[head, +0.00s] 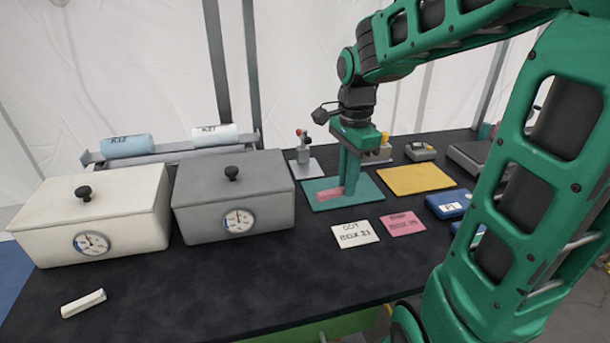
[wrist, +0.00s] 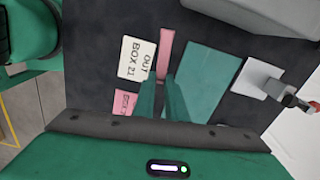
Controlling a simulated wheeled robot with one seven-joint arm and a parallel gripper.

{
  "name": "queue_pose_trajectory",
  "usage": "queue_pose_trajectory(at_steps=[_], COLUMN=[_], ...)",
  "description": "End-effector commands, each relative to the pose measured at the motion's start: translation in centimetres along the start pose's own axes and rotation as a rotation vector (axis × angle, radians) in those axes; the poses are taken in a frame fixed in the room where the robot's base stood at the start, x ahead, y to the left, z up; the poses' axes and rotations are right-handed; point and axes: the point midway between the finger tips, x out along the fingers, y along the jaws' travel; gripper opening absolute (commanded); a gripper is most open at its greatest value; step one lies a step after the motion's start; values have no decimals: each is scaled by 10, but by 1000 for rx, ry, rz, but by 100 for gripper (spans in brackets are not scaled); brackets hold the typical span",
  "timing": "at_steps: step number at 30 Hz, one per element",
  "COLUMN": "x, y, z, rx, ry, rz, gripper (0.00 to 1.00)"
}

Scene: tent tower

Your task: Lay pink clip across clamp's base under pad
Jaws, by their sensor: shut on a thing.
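The pink clip (head: 329,194) is a flat pink strip at the teal mat (head: 365,191), held at the tips of my gripper (head: 345,191). In the wrist view the clip (wrist: 165,52) sticks out past the fingertips (wrist: 161,82), beside the teal mat's edge. My gripper points straight down and is shut on the clip. I cannot tell whether the clip touches the mat. The clamp (head: 303,149) stands upright behind the mat on a pale grey base (head: 304,168), with a red knob on top. It also shows at the right of the wrist view (wrist: 291,99). Its pad is too small to make out.
A grey lidded box (head: 231,197) stands left of the mat, near the clamp. A yellow mat (head: 416,179) lies to the right. A white card (head: 355,234) and a pink card (head: 403,223) lie in front. The table's front middle is clear.

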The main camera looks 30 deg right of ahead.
Motion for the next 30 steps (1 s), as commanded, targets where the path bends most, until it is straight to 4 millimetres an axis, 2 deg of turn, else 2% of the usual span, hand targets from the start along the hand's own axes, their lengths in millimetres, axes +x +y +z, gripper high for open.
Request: queue_pose_trajectory(at_steps=[3, 9, 14, 30], x=[21, 39, 41, 41], y=[-17, -35, -62, -184], z=[-5, -9, -13, -29], rx=[68, 134, 139, 136], ry=[-3, -2, -2, -2], rz=[5, 1, 0, 0], gripper=[0, 0, 0, 0])
